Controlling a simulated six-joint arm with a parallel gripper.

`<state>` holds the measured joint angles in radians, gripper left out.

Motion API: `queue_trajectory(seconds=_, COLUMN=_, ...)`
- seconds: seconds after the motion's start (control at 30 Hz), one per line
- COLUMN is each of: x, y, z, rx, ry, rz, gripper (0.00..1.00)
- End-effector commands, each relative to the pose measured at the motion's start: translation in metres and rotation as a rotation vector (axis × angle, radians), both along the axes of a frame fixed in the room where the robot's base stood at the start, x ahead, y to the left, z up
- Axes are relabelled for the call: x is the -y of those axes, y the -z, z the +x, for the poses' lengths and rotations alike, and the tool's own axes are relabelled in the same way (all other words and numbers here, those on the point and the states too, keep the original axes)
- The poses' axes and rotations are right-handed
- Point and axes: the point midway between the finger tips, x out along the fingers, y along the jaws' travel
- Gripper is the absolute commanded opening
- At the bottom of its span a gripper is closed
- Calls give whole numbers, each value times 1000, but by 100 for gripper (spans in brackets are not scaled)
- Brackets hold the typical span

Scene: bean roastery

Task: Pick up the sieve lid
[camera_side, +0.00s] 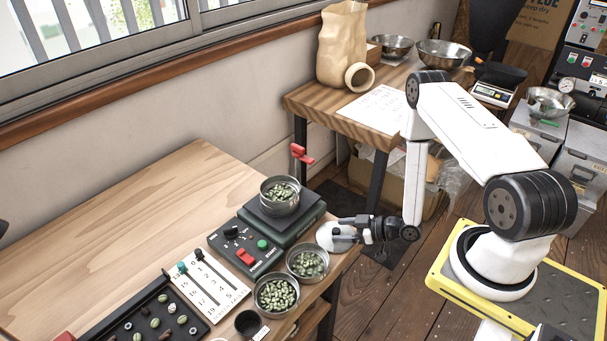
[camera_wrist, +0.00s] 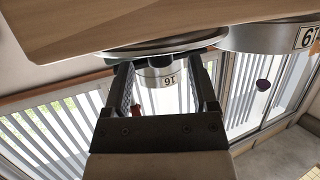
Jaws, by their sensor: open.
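The sieve lid (camera_side: 324,236) looks like a pale, shiny round disc at the right edge of the wooden bench, beside the sieves. My gripper (camera_side: 348,232) reaches in from the right, with its fingers over the lid's right part. In the wrist view, which is upside down, a wide silver disc (camera_wrist: 115,50) that looks like the lid lies just past my open fingertips (camera_wrist: 160,68). A dark part shows at the disc between the fingers. Whether the fingers touch it I cannot tell.
Sieves of green beans stand close by: one (camera_side: 307,264) just in front, another (camera_side: 277,296) further forward, and one (camera_side: 280,195) on the dark scale-like device (camera_side: 250,252). A numbered white board (camera_side: 209,284) lies left. The bench's back left is clear.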

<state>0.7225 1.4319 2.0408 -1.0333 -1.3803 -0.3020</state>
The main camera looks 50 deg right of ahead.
Motion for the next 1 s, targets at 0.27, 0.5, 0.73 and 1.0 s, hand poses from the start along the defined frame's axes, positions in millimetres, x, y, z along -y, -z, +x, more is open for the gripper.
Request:
queue_trajectory(seconds=0.27, x=-11, y=9, z=23, rx=-1, ry=-4, rz=-1, gripper=74)
queue_trajectory(seconds=0.5, x=-15, y=13, z=35, rx=-2, ry=-3, rz=-1, gripper=74)
queue_trajectory(seconds=0.73, x=-15, y=13, z=35, rx=-2, ry=-2, rz=0, gripper=74)
queue_trajectory(seconds=1.0, x=-15, y=13, z=35, rx=-2, ry=-2, rz=0, gripper=74)
